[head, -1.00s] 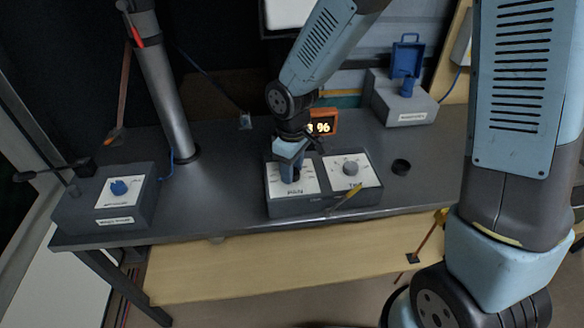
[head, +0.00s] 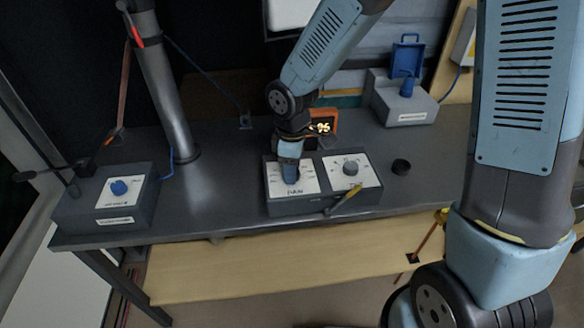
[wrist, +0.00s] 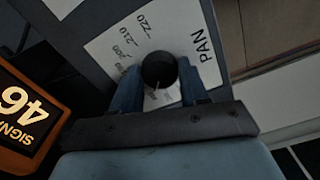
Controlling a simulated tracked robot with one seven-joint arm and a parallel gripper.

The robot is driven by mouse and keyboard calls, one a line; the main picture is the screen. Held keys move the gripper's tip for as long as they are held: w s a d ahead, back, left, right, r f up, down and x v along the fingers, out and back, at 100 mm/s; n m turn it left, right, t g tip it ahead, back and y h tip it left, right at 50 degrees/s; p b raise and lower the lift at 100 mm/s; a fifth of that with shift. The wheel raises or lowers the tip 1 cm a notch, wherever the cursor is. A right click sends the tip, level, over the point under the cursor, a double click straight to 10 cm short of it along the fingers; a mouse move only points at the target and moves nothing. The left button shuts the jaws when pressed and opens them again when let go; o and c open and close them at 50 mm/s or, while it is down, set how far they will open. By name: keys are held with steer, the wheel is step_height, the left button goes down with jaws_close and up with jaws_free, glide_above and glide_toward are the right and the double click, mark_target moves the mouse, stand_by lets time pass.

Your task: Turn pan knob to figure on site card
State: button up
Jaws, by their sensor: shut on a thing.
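The pan knob is a dark round knob (wrist: 159,70) on a white dial plate marked PAN, with figures including 200, 210 and 220 legible in the wrist view. My gripper (wrist: 158,90) is shut on it, one blue finger on each side. In the head view my gripper (head: 290,178) points down over the PAN dial plate (head: 310,182) and hides the knob. An orange-framed signal display (head: 322,124) stands behind the box; in the wrist view the signal display (wrist: 25,105) reads 46. I cannot make out a site card.
A blue-knobbed box (head: 118,188) stands left, a blue-levered box (head: 405,95) back right. A black puck (head: 401,167) lies right.

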steer(key=o, duration=1.1)
steer(key=shift+c, duration=0.2)
step_height(320, 180, up, 14)
steer(key=shift+f, duration=0.1)
steer(key=s+d+r+m+t, duration=0.1)
steer(key=d+r+m, duration=0.35)
steer(key=d, duration=0.35)
steer(key=s+d+r+m+t, duration=0.1)
steer(key=d+r+m+t, duration=0.1)
steer(key=d+r+m, duration=0.45)
steer(key=s+d+r+m+t, duration=0.2)
steer(key=s+d+m, duration=0.4)
steer(key=d, duration=0.8)
steer(key=s, duration=0.3)
steer(key=shift+r+t, duration=0.2)
steer(key=shift+t, duration=0.1)
